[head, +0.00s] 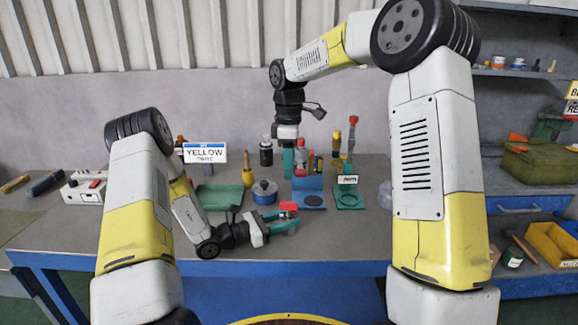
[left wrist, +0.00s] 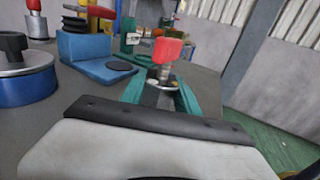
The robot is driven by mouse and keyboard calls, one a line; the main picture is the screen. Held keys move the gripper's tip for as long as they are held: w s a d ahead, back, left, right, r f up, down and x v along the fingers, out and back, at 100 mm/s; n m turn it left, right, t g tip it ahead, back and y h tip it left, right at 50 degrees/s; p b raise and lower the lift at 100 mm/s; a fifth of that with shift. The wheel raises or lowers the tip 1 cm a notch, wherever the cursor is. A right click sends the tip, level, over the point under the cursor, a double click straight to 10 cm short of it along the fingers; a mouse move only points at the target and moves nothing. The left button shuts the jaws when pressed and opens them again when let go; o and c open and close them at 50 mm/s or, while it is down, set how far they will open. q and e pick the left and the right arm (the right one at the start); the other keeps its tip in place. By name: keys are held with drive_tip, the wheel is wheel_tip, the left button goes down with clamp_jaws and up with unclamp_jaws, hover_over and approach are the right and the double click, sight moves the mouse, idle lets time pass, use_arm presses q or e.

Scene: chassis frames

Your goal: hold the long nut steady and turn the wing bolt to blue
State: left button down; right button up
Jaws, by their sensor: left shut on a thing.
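My left gripper (head: 284,219) reaches in low over the front of the bench, its teal fingers pointing right. In the left wrist view its fingers (left wrist: 160,97) are shut on a grey metal piece, which appears to be the long nut (left wrist: 158,84). A red-winged bolt (left wrist: 168,52) stands upright on top of it; its red head also shows in the head view (head: 288,206). The thread and most of the nut are hidden between the fingers. My right gripper (head: 288,164) points down farther back, apart from the bolt; its finger gap is not clear.
A sign reading YELLOW (head: 205,153) stands at the back left. A blue round tin (head: 264,194), a blue stand (head: 313,199) and a green stand (head: 350,198) are behind my left gripper. A white box with red knobs (head: 85,188) is at left.

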use_arm(q)
drive_tip(key=c, duration=0.8)
unclamp_jaws()
drive_tip(key=shift+a, duration=0.1)
